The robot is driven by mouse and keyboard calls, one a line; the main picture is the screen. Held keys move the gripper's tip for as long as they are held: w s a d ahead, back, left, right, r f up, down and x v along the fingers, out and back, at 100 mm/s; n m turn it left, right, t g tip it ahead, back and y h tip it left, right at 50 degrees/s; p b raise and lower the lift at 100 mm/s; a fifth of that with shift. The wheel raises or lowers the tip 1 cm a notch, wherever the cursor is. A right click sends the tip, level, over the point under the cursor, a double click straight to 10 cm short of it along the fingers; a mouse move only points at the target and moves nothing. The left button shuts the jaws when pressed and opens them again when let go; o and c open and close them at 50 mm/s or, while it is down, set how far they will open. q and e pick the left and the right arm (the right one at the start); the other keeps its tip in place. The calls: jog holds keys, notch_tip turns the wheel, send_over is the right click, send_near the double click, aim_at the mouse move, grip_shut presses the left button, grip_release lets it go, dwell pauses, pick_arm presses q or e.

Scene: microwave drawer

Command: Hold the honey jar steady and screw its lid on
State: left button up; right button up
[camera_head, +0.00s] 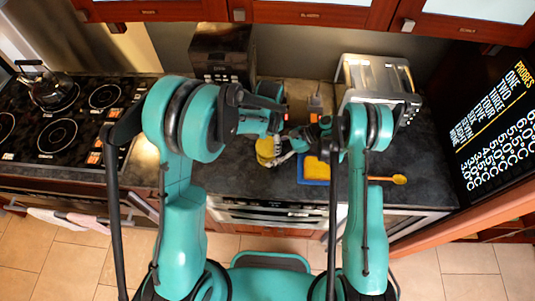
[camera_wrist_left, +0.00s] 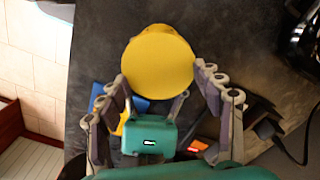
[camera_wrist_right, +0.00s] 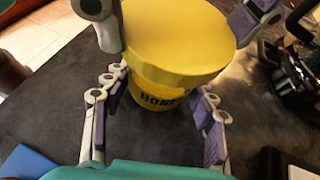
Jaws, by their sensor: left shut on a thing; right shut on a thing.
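The honey jar (camera_wrist_right: 160,97), yellow with dark label letters, stands upright on the dark counter. The wide yellow lid (camera_wrist_right: 178,38) sits over its mouth; whether the threads are engaged cannot be seen. In the left wrist view the lid (camera_wrist_left: 158,62) shows from above and hides most of the jar. My left gripper (camera_wrist_left: 160,76) is shut on the lid from above, one finger on each side. My right gripper (camera_wrist_right: 163,86) is shut on the jar's body below the lid, reaching in from the side. In the head view both grippers meet around the jar (camera_head: 264,158), partly hiding it.
A blue and yellow board (camera_head: 315,170) lies just right of the jar, with a wooden spoon (camera_head: 398,179) beyond it. A silver toaster-like appliance (camera_head: 378,78) and a dark appliance (camera_head: 222,55) stand behind. The stove with a kettle (camera_head: 52,90) is at left.

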pick_arm(q)
jog(key=m, duration=0.6)
jog(key=shift+w+a, duration=0.1)
jog(key=shift+w, duration=0.1)
jog(key=m, duration=0.4)
jog(key=shift+a+m, duration=0.1)
jog(key=shift+m, duration=0.3)
jog(key=o, duration=1.2)
jog(key=shift+w, duration=0.1)
